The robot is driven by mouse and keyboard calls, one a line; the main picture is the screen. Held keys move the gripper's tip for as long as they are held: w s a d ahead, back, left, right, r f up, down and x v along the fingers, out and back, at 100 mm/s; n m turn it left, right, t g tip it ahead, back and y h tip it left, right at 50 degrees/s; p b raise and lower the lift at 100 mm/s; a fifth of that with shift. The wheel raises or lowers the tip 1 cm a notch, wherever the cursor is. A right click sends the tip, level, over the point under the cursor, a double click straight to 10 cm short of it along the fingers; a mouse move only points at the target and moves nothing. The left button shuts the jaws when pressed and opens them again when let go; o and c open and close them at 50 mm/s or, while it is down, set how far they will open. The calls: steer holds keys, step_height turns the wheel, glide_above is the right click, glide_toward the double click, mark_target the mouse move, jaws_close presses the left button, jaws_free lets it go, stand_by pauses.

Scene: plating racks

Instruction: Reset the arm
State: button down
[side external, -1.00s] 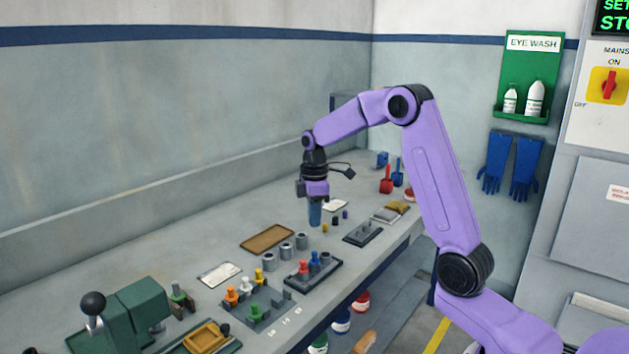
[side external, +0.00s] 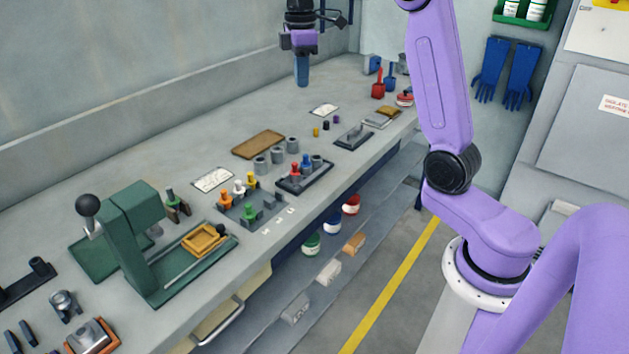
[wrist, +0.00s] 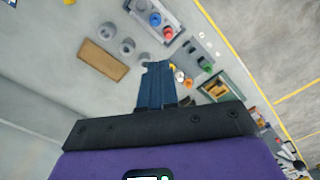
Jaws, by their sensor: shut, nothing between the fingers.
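My gripper (side external: 302,84) hangs fingers down above the far part of the bench (side external: 225,115), clear of everything on it. Its blue fingers are shut with nothing between them. In the wrist view the closed fingers (wrist: 157,66) point over the bench, with the brown board, grey cylinders and racks well beyond them.
A rack with red and blue pegs (side external: 304,175), a rack with green, white, yellow and orange pegs (side external: 250,209), grey cylinders (side external: 277,154) and a brown board (side external: 258,144) stand mid-bench. A green press (side external: 134,235) stands nearer. The air around my gripper is free.

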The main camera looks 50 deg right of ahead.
steer(key=s+a+f+n, duration=0.1)
steer(key=s+a+f, duration=0.3)
steer(key=s+a, duration=1.1)
steer(key=s+f, duration=0.3)
steer(key=s, duration=0.6)
steer(key=s+a+f+n, duration=0.1)
steer(key=s+f, duration=0.2)
steer(key=s, duration=0.7)
steer(key=shift+f, duration=0.4)
steer(key=shift+s, duration=0.1)
